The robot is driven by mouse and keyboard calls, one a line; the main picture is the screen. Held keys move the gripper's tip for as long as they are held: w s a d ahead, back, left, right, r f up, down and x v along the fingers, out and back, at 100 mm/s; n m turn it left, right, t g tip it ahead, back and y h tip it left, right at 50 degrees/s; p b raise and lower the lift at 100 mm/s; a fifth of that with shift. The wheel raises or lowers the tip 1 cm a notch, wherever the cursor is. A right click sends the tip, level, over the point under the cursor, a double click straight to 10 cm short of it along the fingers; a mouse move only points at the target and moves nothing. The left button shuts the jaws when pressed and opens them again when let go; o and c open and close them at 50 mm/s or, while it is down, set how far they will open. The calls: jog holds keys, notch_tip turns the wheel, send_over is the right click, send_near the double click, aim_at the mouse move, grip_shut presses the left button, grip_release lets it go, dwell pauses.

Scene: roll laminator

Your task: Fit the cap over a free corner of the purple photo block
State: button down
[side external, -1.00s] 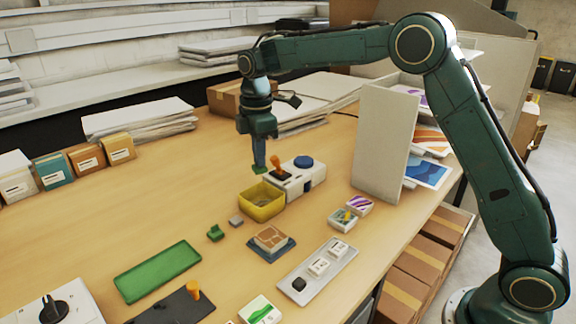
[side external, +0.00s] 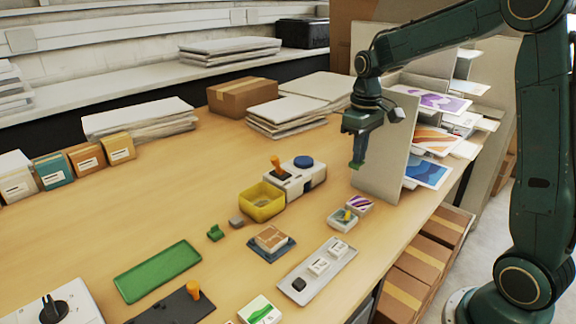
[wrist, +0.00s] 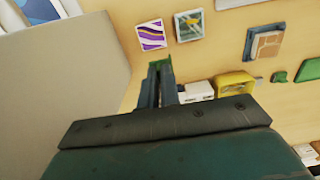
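The purple photo block (side external: 359,205), with purple, white and yellow stripes, lies on the table near its right edge. It also shows in the wrist view (wrist: 151,35), just beyond my fingertips. No cap is clearly visible on its corners. My gripper (side external: 357,163) is above the table beside the tall pale panel, higher than the block and apart from it. It is shut on a small green cap (wrist: 158,65) at its fingertips. Another green cap-like piece (side external: 216,233) and a grey one (side external: 236,222) lie on the table left of the yellow bin.
A second photo block (side external: 342,220) sits close beside the purple one. The pale panel (side external: 383,160) stands behind them. The yellow bin (side external: 262,203) and a white device (side external: 300,180) are to the left. A grey tray (side external: 325,270) lies in front.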

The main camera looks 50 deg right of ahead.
send_over(352, 203)
jog(key=shift+f, duration=2.5)
jog(key=shift+f, duration=0.15)
jog(key=shift+f, duration=2.9)
jog(key=shift+f, duration=0.4)
jog(key=c, duration=1.9)
grip_release()
jog(key=shift+r, duration=0.2)
jog(key=shift+r, duration=0.4)
